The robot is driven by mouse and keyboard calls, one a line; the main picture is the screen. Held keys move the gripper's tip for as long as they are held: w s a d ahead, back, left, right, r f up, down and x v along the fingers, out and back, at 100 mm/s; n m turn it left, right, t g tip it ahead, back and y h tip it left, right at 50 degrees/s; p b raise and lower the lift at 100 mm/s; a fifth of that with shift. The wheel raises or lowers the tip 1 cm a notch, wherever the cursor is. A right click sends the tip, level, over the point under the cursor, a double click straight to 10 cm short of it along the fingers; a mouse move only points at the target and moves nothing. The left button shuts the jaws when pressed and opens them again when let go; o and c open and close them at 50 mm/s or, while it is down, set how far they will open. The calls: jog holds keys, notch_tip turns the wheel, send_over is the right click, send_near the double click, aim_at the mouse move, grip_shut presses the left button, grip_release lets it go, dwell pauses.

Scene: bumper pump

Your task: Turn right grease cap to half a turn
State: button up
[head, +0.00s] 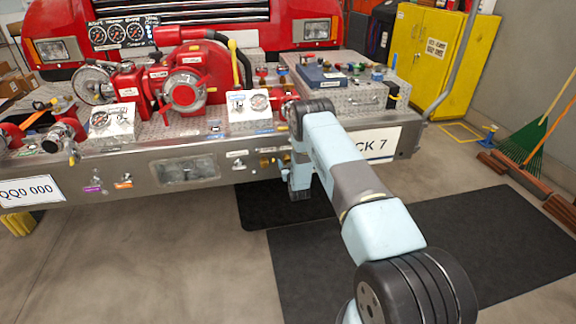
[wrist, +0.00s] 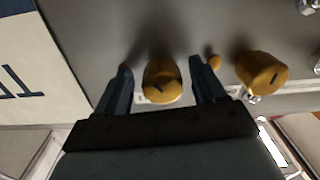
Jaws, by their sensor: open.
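In the wrist view, two brass-yellow grease caps stick out from the grey bumper face. One cap (wrist: 162,82), nearest the white plate, sits between the two fingers of my gripper (wrist: 160,68). The fingers are open, one on each side, with gaps visible. This cap carries a short dark, slightly slanted mark. The other cap (wrist: 262,72) is outside the fingers, to the right in this view, and also has a dark mark. In the head view, a brass cap (head: 265,162) shows on the bumper face, left of my gripper; my arm hides much of that area.
A white plate (head: 374,145) ending in "CK 7" is on the bumper right of my arm. Its lettering appears upside down in the wrist view (wrist: 30,75). Gauges and a red pump (head: 185,80) stand above.

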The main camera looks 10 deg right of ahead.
jog(key=shift+s, duration=0.1)
jog(key=s, duration=1.3)
jog(key=shift+s, duration=0.3)
jog(key=shift+d, duration=0.1)
